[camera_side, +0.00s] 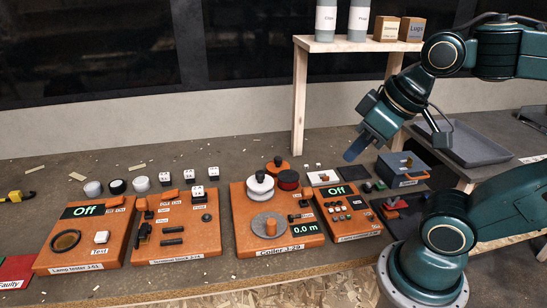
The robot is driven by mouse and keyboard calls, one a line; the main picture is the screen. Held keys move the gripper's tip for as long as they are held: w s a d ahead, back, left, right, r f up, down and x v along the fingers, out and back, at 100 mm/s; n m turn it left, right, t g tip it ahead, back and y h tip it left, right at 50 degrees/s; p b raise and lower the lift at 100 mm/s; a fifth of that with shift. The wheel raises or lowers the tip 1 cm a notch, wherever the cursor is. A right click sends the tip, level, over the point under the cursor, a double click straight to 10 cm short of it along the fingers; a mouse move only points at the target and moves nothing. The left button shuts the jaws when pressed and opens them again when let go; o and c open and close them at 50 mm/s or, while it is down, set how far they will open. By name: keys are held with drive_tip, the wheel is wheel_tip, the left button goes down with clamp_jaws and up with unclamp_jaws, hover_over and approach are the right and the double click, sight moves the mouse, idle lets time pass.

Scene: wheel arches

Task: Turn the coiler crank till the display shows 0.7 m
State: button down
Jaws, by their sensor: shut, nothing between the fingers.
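The orange coiler (286,246), labelled Coiler J-29, lies flat on the bench in the middle. Its display (306,228) reads 0.0 m. My gripper (351,154) is shut and empty, above the bench to the right of and behind the coiler. It is apart from the crank and touches nothing that I can see.
A lamp tester (84,253) and a terminal block (176,249) lie left of the coiler. Another orange box (348,225) with an Off display stands close on its right. A blue-grey box (403,169) is near my gripper. A wooden shelf (340,45) rises behind.

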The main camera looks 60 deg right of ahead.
drive_tip(key=c, duration=1.3)
unclamp_jaws()
drive_tip(key=shift+w, duration=0.1)
drive_tip(key=shift+c, duration=0.2)
drive_tip(key=shift+o, duration=0.7)
drive_tip(key=shift+w+f+n, duration=0.15)
drive_tip(key=shift+w+n, duration=0.15)
drive_tip(key=shift+w, duration=0.2)
drive_tip(key=n+g, duration=0.6)
drive_tip(key=n, duration=0.2)
hover_over(271, 221)
wheel_tip(271, 221, down, 16)
drive_tip(key=shift+f, duration=0.15)
